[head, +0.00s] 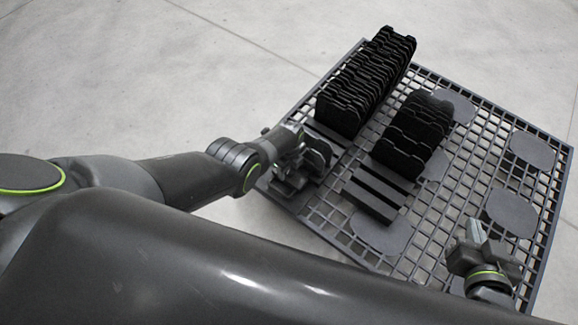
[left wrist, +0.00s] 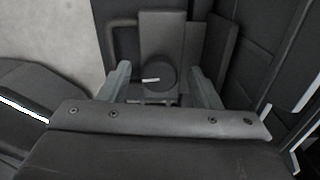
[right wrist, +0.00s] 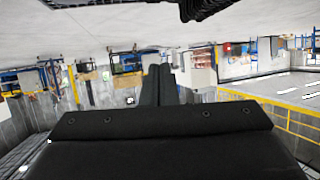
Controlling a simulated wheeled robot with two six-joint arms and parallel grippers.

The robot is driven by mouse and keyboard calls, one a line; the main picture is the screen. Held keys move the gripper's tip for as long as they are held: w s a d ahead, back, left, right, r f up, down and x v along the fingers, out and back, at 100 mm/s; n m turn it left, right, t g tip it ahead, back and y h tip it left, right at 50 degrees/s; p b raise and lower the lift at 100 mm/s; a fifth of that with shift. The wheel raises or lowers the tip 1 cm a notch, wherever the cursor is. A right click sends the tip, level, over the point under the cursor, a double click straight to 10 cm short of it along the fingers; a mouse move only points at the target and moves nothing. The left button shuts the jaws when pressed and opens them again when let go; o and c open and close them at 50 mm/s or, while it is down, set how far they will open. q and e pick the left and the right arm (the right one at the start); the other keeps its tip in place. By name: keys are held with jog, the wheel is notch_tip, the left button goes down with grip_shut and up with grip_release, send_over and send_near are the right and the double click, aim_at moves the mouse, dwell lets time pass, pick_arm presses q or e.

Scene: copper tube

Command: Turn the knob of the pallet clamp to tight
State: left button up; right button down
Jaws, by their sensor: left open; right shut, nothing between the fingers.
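The clamp knob (left wrist: 159,80) is a round dark knob with a white mark that lies nearly level, reaching from its middle to the left. It sits on the grey clamp body (left wrist: 162,35). My left gripper (left wrist: 161,88) is open, with one finger to each side of the knob; I cannot tell whether they touch it. In the head view my left gripper (head: 297,148) is at the pallet's left edge, largely hiding the clamp and knob. My right gripper (head: 474,232) is shut and empty above the pallet's right part; its closed fingers show in the right wrist view (right wrist: 158,84).
The dark grid pallet (head: 478,128) carries a long row of black plates (head: 366,80) and a shorter black stack (head: 413,133), both close to my left gripper. Flat round pads (head: 532,150) lie on its right side. Pale floor (head: 200,60) is clear behind.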

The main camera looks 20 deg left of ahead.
pick_arm(q)
jog(key=shift+r+p, duration=0.8)
jog(key=shift+r, duration=0.05)
jog(key=shift+r+p, duration=0.6)
jog(key=shift+r, duration=0.05)
pick_arm(e)
jog(key=s+a+f+g+y, duration=0.2)
jog(key=s+a+f+g, duration=0.1)
jog(key=s+f+g, duration=0.7)
pick_arm(q)
notch_tip(320, 180, up, 14)
jog(key=p, duration=1.1)
jog(key=shift+r, duration=0.2)
pick_arm(e)
jog(key=s+d+f+g+h, duration=0.1)
jog(key=s+f, duration=0.3)
jog(key=f, duration=0.4)
jog(key=s+d+f+g+h, duration=0.1)
jog(key=s+d+f, duration=0.3)
jog(key=f, duration=0.5)
jog(key=shift+s+d+f, duration=0.2)
jog(key=shift+s+f, duration=0.05)
